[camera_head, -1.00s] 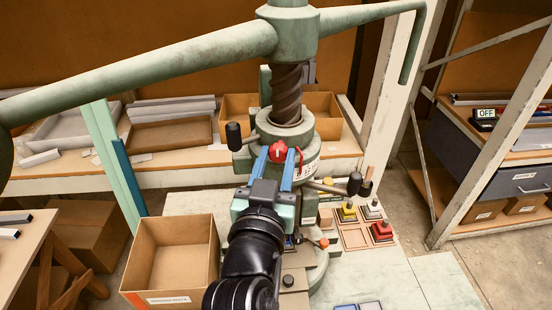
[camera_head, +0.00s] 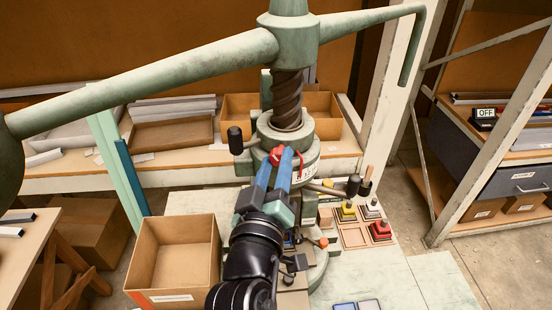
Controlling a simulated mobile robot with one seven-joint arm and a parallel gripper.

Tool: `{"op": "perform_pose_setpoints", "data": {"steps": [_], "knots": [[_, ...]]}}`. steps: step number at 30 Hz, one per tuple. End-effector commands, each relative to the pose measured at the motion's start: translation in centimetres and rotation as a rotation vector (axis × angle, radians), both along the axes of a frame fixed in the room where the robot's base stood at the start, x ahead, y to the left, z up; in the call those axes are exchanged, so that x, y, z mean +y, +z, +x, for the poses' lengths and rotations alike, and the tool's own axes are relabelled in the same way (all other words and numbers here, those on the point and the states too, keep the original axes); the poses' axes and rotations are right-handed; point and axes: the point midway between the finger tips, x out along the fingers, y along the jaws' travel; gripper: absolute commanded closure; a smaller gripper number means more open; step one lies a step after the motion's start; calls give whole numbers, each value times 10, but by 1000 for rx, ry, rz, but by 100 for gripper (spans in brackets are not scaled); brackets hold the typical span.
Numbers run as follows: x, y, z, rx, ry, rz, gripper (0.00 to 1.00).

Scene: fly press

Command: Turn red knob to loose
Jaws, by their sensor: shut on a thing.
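The red knob (camera_head: 273,158) sits on the front of the green fly press collar (camera_head: 305,168), below the dark screw. My gripper (camera_head: 283,160) reaches up to it with two blue fingers and is shut on the knob. The fingers and gripper body are tilted, and the fingers hide part of the knob's right side. I cannot read any marking around the knob.
Black-handled levers (camera_head: 235,139) stick out left and right of the collar. The long green press arm (camera_head: 150,80) crosses above. A cardboard box (camera_head: 175,245) stands at left. Coloured tools (camera_head: 380,230) sit in a tray at right.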

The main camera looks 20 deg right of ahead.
Motion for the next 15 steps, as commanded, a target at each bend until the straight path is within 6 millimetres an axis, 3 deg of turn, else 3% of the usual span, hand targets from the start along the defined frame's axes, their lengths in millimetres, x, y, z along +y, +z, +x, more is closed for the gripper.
{"op": "perform_pose_setpoints", "data": {"steps": [15], "knots": [[1,0,1,257,2,-422,100]]}}
